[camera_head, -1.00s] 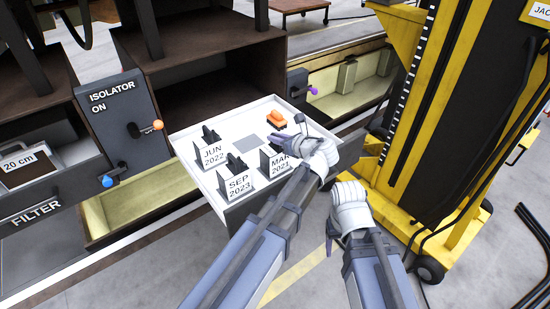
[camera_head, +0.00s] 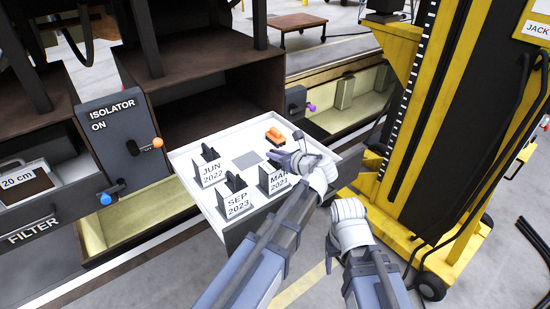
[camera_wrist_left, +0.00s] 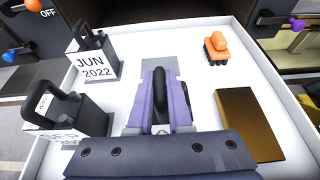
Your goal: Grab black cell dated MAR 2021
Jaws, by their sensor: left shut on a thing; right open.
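The black cell (camera_head: 277,184) with the MAR 2021 label stands in the front right part of the white tray (camera_head: 182,146). My left gripper (camera_head: 283,158) is over it. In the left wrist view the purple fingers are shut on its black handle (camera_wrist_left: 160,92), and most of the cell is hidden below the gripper. I cannot tell whether it is lifted. The JUN 2022 cell (camera_head: 209,168) and the SEP 2023 cell (camera_head: 237,199) stand to its left. My right gripper (camera_head: 331,252) is open and empty, low beside the tray.
An orange part (camera_head: 275,136) and a grey square (camera_head: 246,160) are in the tray. A brass-coloured block (camera_wrist_left: 250,124) shows in the left wrist view. The isolator panel (camera_head: 118,130) is on the left, the yellow jack (camera_head: 400,175) on the right.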

